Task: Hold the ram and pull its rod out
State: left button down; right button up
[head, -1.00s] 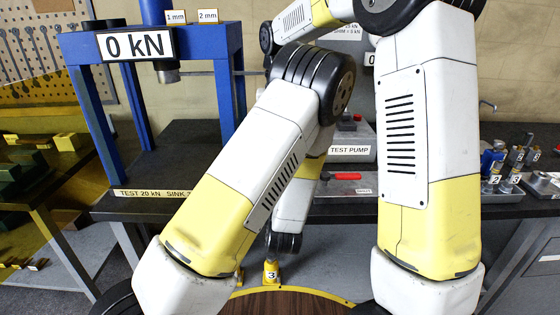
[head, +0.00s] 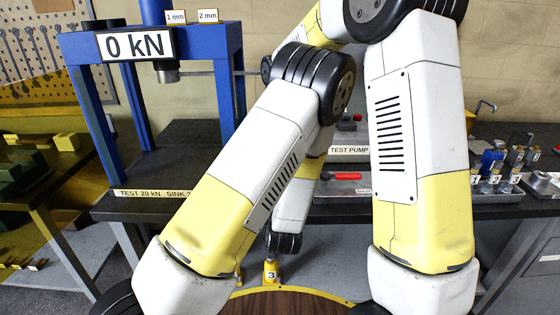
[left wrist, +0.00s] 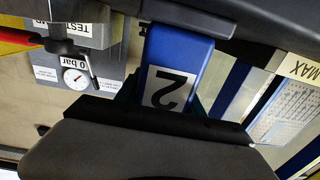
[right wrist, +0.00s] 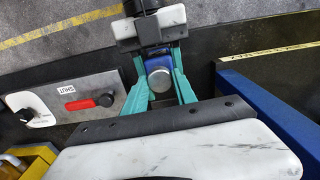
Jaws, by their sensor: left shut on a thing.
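The ram is a blue body with a white "2" plate; it shows in the left wrist view (left wrist: 190,55). My left gripper (left wrist: 172,98) is shut on it, with its fingers mostly hidden behind the palm. In the right wrist view the ram's round silver end (right wrist: 160,79) faces my right gripper (right wrist: 160,87). The teal fingers of that gripper stand apart on both sides of this end; whether they touch it I cannot tell. I cannot make out any pulled-out length of rod. In the head view my arms hide both grippers and the ram.
A blue press frame (head: 230,75) with a "0 kN" sign (head: 136,44) stands at the left. The test pump (left wrist: 85,65) reads 0 bar. A red-handled valve plate (right wrist: 85,105) lies on the bench. Small numbered fittings (head: 495,178) stand at the right.

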grip_shut()
dwell(1.0)
pick_arm(q)
jog(key=shift+f, duration=0.1)
pick_arm(e)
jog(key=shift+r, duration=2.85)
jog(key=o, duration=0.7)
grip_release()
jog(key=shift+o, duration=1.2)
notch_tip(320, 180, up, 12)
